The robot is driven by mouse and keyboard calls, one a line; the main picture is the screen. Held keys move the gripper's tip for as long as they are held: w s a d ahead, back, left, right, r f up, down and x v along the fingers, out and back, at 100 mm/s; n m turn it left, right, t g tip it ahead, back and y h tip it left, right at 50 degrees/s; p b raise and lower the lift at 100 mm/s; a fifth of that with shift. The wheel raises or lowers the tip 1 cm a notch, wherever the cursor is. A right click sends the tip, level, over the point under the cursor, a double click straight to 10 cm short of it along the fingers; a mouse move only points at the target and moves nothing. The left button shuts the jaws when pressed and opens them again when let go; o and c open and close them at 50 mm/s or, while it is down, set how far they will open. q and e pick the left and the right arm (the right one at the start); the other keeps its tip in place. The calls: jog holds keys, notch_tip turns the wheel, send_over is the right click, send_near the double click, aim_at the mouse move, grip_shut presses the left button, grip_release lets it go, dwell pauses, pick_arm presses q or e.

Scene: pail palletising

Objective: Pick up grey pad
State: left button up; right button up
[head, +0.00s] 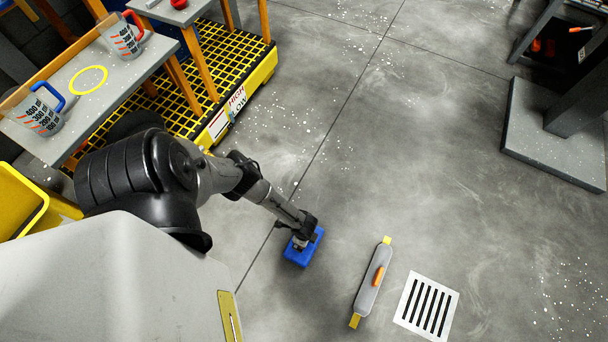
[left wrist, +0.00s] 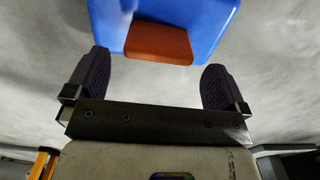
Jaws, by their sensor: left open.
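The grey pad (head: 368,289) lies on the concrete floor at lower centre right in the head view. It is long and narrow, with yellow ends and an orange handle on top. My left gripper (head: 301,238) is to its left, apart from it, above a blue block (head: 303,252). In the left wrist view my left gripper (left wrist: 157,62) is open. The blue block (left wrist: 195,20) with its orange-red grip (left wrist: 160,44) shows ahead, between and beyond the finger tips. I cannot tell if the fingers touch it. My right gripper is not in view.
A white floor drain grate (head: 427,305) lies right of the pad. A yellow grid platform (head: 235,65) and a grey table (head: 85,95) with measuring jugs stand at upper left. A grey pedestal base (head: 545,140) stands at right. The middle floor is clear.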

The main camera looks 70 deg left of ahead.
pick_arm(q)
notch_tip(320, 180, down, 4)
jog(key=shift+s+r+b, duration=0.1)
jog(key=shift+r+b, duration=0.15)
jog(key=shift+b, duration=0.95)
jog(key=shift+r, duration=0.1)
jog(key=shift+c, duration=0.4)
jog(key=c, duration=1)
jog(key=shift+r, duration=0.15)
